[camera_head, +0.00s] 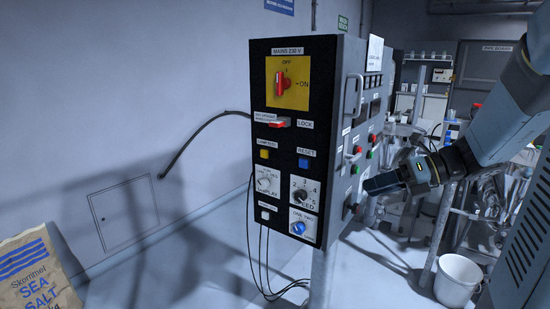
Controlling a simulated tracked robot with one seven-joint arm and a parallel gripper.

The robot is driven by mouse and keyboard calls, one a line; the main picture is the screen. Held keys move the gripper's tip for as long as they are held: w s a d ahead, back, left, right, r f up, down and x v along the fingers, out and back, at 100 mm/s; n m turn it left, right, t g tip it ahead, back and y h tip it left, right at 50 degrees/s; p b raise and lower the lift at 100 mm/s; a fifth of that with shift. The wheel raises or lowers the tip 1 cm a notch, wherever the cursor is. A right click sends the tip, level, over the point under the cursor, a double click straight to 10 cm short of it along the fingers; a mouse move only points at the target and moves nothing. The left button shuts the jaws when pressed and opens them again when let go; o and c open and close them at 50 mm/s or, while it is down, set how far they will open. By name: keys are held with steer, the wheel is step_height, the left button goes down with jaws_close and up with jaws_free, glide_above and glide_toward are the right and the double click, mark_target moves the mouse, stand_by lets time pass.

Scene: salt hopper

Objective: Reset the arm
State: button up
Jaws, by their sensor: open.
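My arm (495,125) reaches in from the right edge and points down and left. My gripper (380,183) is at its end, beside the right side of the control cabinet (340,130). It is open, with nothing seen between its fingers; the fingers are small and dark here. I cannot tell whether it touches the cabinet's right face.
A paper sea salt sack (38,275) stands at the lower left. A white bucket (457,280) is on the floor at the right, near metal frames and glassware. Cables hang below the cabinet.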

steer(key=s+r+n+t+h, duration=0.1)
steer(key=s+n+h, duration=0.5)
steer(key=n, duration=0.9)
steer(key=s+r+n+h, duration=0.1)
steer(key=s+n+h, duration=0.5)
steer(key=n, duration=0.8)
steer(key=shift+s+n+t, duration=0.4)
steer(key=shift+s, duration=0.25)
